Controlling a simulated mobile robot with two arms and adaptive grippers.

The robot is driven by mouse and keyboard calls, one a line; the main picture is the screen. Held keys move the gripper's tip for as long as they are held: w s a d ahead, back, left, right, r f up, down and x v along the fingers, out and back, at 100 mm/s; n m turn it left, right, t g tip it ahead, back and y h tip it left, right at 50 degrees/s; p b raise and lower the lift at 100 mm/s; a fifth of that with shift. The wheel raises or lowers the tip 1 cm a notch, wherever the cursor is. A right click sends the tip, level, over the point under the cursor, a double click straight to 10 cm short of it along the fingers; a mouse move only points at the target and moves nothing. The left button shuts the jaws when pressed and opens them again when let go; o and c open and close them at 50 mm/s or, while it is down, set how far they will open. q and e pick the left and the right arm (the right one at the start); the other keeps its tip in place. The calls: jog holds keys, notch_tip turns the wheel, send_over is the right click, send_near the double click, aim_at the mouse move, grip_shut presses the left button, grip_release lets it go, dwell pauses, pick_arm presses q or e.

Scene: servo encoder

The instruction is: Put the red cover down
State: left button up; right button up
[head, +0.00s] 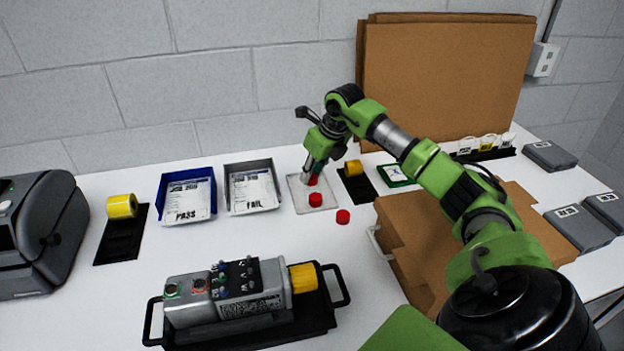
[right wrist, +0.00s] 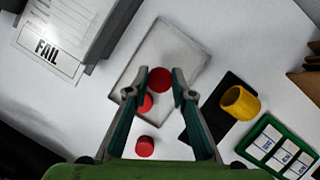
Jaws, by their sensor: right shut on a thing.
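My right gripper (head: 311,172) points down over a shallow, pale tray (head: 299,203). It is shut on a red cover (head: 313,180), which also shows between the fingertips in the right wrist view (right wrist: 160,78). The held cover is over or in the tray; I cannot tell whether it touches the tray floor. A second red cover (head: 315,200) is in the tray near its front edge, close to the gripper. A third red cover (head: 343,216) lies on the table just outside the tray. My left gripper is not in view.
A FAIL bin (head: 252,187) and a blue PASS bin (head: 187,194) stand left of the tray. A yellow part (head: 353,168) on a black mat is to its right. A grey device (head: 229,295) is in front. Cardboard (head: 440,240) lies under my arm.

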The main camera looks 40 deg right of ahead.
aim_at(314, 178)
notch_tip(314, 178, down, 2)
jog(key=shift+s+f+p, duration=0.1)
jog(key=shift+f+p, duration=0.1)
jog(key=shift+p, duration=0.3)
jog(key=shift+f, duration=0.25)
jog(key=shift+f, duration=0.1)
jog(key=o, duration=0.7)
jog(key=shift+c, duration=0.2)
jog(key=b+v, duration=0.2)
jog(key=v, duration=1)
